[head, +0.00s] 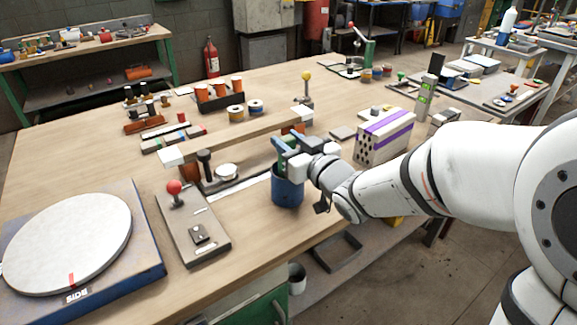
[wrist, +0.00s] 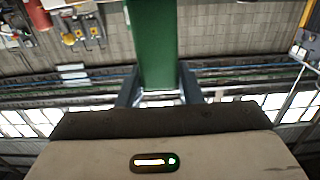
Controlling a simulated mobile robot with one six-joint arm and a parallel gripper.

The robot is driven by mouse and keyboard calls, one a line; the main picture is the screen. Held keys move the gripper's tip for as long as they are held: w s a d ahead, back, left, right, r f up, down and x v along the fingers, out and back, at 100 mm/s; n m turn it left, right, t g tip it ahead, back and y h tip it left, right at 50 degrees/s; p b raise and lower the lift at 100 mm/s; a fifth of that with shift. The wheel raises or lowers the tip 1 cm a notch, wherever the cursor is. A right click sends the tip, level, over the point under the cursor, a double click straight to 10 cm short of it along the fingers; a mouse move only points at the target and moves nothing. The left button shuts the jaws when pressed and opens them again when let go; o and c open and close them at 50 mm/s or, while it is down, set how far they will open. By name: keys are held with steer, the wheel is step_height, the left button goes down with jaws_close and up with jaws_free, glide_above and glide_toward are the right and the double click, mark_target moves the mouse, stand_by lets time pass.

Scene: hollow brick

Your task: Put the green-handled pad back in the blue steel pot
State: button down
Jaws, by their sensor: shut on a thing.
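The blue steel pot (head: 287,190) stands on the wooden table near its front edge, in the middle of the head view. My gripper (head: 287,152) is right over the pot's mouth in that view. It is shut on the green-handled pad (head: 280,142), whose green handle shows at the jaws. In the wrist view the green handle (wrist: 152,45) stands between the two fingers (wrist: 158,88). The pad's lower end is hidden, so I cannot tell whether it is inside the pot or only above it.
A long wooden bar (head: 235,137) lies behind and left. A red-knobbed lever plate (head: 193,227) and a round white turntable (head: 68,243) are at left.

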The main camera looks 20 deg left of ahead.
steer(key=shift+f+b, duration=0.45)
steer(key=shift+f, duration=2)
steer(key=shift+f+b, duration=0.2)
steer(key=shift+b, duration=0.1)
steer(key=c, duration=1)
jaws_free()
steer(key=shift+r, duration=0.2)
